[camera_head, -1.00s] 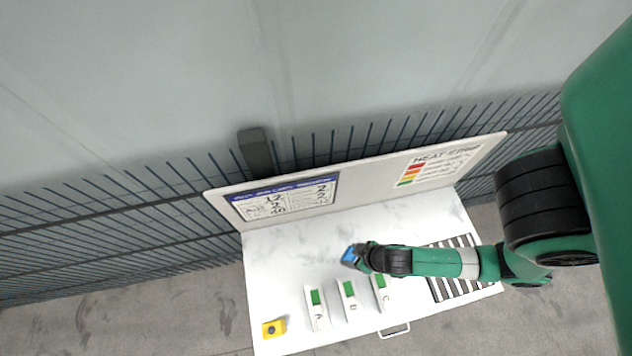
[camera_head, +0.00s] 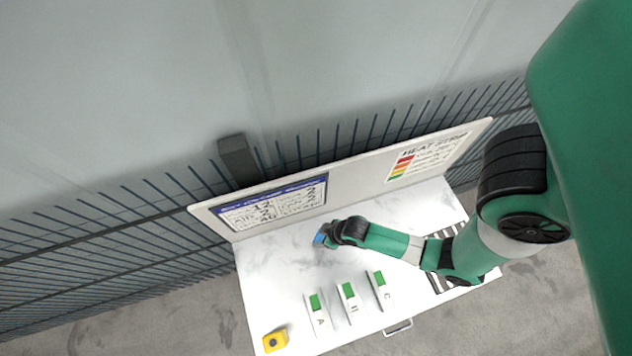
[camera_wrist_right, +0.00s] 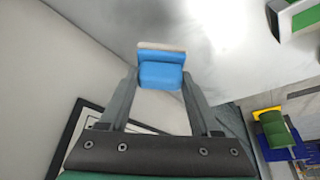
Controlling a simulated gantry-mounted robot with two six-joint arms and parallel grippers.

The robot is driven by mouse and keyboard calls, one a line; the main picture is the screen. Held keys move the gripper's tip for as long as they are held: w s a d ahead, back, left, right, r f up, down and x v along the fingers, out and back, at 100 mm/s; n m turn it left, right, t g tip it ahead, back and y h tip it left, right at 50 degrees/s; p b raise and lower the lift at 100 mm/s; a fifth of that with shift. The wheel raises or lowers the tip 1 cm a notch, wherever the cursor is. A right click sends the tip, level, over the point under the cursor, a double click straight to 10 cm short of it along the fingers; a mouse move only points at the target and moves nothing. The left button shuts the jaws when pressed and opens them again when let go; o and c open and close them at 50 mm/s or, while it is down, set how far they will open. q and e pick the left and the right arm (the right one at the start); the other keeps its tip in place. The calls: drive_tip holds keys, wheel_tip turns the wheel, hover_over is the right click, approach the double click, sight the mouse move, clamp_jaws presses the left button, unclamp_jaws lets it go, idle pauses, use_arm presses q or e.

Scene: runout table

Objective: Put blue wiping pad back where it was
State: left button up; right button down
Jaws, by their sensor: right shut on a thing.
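The blue wiping pad (camera_head: 319,239) is at the end of my right arm, over the back part of the white table (camera_head: 270,265). My right gripper (camera_head: 326,236) is shut on it. In the right wrist view the pad (camera_wrist_right: 161,73) is a blue block with a pale strip along its far edge, held between the two fingers of the right gripper (camera_wrist_right: 160,86). I cannot tell how high the pad is above the table. My left gripper is not in view.
An upright board (camera_head: 350,193) with printed signs stands along the table's back edge. White blocks with green patches, marked A (camera_head: 318,316), B (camera_head: 350,304) and C (camera_head: 381,292), are at the front. A yellow box (camera_head: 275,340) sits at front left.

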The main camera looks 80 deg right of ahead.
sight(319, 234)
drive_tip(key=w+f, duration=0.2)
drive_tip(key=shift+d+f+b, duration=0.3)
drive_tip(key=shift+d, duration=0.1)
drive_tip(key=shift+f+b, duration=0.5)
drive_tip(key=shift+f, duration=1.05)
drive_tip(key=shift+f, duration=0.1)
drive_tip(key=shift+c, duration=0.5)
unclamp_jaws()
drive_tip(key=p+v, duration=0.5)
drive_tip(key=v, duration=0.7)
